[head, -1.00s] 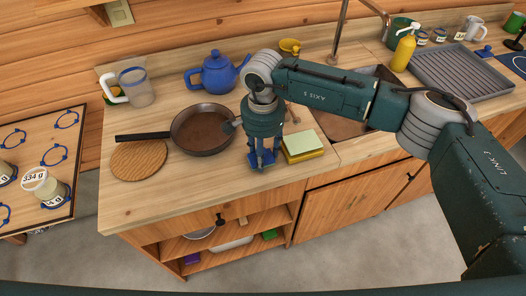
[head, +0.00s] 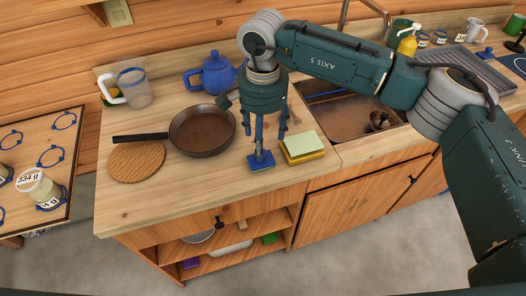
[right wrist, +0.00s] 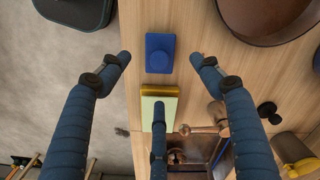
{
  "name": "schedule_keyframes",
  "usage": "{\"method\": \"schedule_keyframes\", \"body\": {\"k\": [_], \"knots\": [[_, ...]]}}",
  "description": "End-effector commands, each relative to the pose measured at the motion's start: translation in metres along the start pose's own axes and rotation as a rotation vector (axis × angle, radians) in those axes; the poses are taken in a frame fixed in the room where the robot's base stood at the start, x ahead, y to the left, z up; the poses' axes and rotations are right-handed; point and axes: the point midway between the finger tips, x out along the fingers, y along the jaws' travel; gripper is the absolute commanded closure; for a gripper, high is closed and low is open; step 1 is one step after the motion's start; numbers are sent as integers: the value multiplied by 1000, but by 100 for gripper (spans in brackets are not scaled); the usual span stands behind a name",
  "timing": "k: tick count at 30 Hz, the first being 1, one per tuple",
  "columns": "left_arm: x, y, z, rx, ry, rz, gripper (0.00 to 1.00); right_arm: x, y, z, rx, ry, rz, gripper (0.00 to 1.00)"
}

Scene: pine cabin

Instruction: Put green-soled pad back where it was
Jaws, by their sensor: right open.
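The pad (head: 261,162) is a small blue block with a round knob on top and a thin green line at its base. It lies flat on the counter near the front edge, left of the stacked sponges. In the right wrist view the pad (right wrist: 160,45) shows from above, blue with its knob, and its sole is hidden. My right gripper (head: 270,142) is open, pointing down over the pad. Its spread fingers (right wrist: 160,62) hold nothing in the right wrist view. My left gripper is not in view.
A yellow and pale green sponge stack (head: 303,147) lies close right of the pad. A frying pan (head: 203,130) and a round wooden board (head: 137,161) are to the left. The sink (head: 350,115) is behind right. Bare counter (head: 205,178) lies left of the pad.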

Motion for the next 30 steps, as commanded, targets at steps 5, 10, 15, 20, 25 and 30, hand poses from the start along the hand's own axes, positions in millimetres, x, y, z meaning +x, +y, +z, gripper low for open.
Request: {"method": "schedule_keyframes", "body": {"k": [5, 10, 15, 20, 25, 30], "knots": [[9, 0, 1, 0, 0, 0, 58, -31, -1, 0, 0, 3, -2, 36], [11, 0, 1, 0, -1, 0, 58, -46, 0, 0, 0, 1, -1, 36], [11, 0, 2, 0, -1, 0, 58, -49, 0, 0, 0, 0, 1, 36], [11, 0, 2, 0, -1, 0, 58, -49, 0, 0, 0, 0, 1, 36], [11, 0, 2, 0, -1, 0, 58, -49, 0, 0, 0, 0, 0, 36], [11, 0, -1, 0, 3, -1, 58, -48, 0, 0, 0, 0, 1, 36]]}}
